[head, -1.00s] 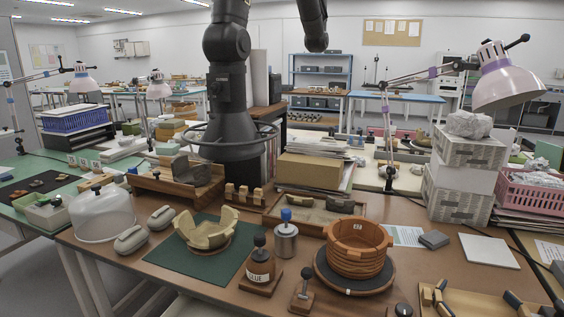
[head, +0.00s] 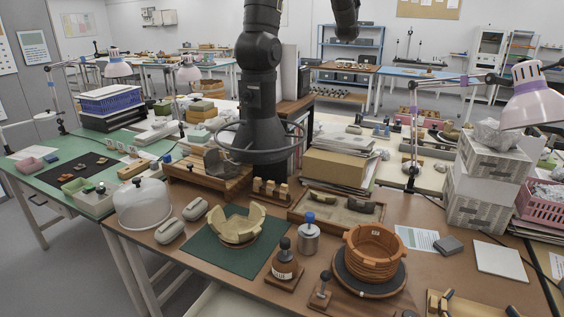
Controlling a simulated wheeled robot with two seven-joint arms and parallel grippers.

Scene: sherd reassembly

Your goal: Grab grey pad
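A small dark grey rectangular pad (head: 448,245) lies flat on the brown table at the right. It sits between a printed white sheet (head: 417,238) and a white square tile (head: 498,261), apart from the tile. Two lighter grey rounded, pad-like pieces lie at the left beside the clear dome: a front one (head: 169,230) and a back one (head: 195,209). Neither of my grippers shows in the head view, and nothing touches the grey pad.
A terracotta banded pot (head: 374,252) stands on a dark turntable (head: 345,276) left of the pad. A green mat (head: 208,256) holds a cream part-built bowl (head: 240,226). A lamp (head: 535,95) and a pink basket (head: 540,211) stand at the right.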

